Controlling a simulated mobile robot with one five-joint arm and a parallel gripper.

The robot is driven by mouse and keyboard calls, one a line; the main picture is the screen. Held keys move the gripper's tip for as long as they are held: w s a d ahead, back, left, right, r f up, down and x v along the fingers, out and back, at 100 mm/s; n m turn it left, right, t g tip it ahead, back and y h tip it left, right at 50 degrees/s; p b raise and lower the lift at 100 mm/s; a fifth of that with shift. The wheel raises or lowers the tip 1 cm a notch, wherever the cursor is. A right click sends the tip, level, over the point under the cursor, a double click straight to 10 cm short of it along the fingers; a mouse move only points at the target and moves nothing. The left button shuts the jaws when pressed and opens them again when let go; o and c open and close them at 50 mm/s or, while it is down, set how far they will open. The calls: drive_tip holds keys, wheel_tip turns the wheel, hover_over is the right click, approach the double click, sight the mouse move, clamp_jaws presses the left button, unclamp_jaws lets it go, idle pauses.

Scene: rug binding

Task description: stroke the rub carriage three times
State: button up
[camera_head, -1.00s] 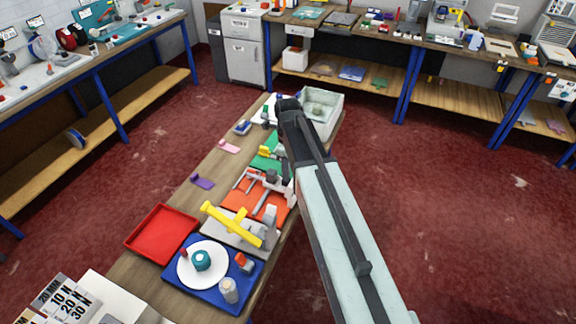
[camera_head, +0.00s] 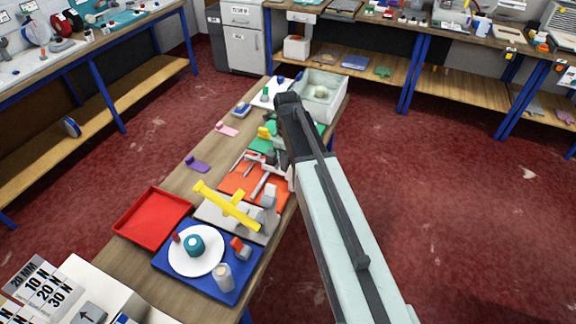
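An orange-red mat (camera_head: 238,190) on the narrow wooden bench (camera_head: 178,180) holds grey rods and small grey fittings (camera_head: 262,180). They may include the rub carriage, but I cannot pick it out for certain. In front of it, a grey plate (camera_head: 232,222) carries a yellow bar-shaped lever (camera_head: 225,206) and a grey block (camera_head: 269,196). My arm comes in from the lower right, and its dark joint is over the far part of the bench.
A red tray (camera_head: 122,226) and a blue tray (camera_head: 170,264) with a white disc (camera_head: 184,262) stand at the near end. A green mat (camera_head: 262,146) and pale bin (camera_head: 338,103) lie farther back. Purple (camera_head: 198,164) and pink (camera_head: 227,130) pieces lie at the left edge.

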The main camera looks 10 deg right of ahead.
drive_tip(key=shift+c, duration=0.4)
clamp_jaws()
idle(1.0)
